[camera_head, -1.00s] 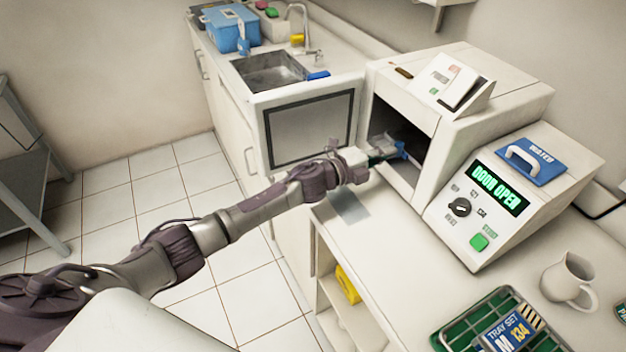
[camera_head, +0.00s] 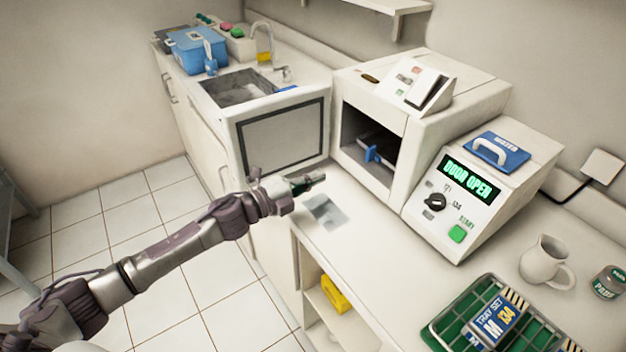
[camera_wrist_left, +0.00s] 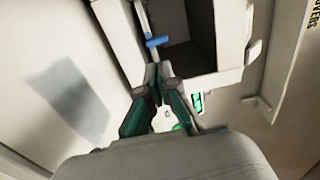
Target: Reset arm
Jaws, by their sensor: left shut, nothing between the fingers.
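My left arm comes in from the left in the head view. Its gripper (camera_head: 308,182) is shut and empty over the counter's left edge, in front of the sterilizer (camera_head: 383,112) and apart from it. The shut fingers (camera_wrist_left: 160,80) also show in the left wrist view, with the open chamber (camera_wrist_left: 190,30) beyond them. The sterilizer's chamber is open, and its display (camera_head: 469,176) reads DOOR OPEN. A blue handle (camera_head: 372,154) shows at the chamber mouth, with a dark tray behind it. My right gripper is in neither view.
A green tray rack (camera_head: 455,325) with a TRAY SET label, a white mug (camera_head: 546,262) and a small tin (camera_head: 608,282) stand at the right. A sink (camera_head: 245,88) and a blue box (camera_head: 198,50) are at the back left. The counter before the sterilizer is clear.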

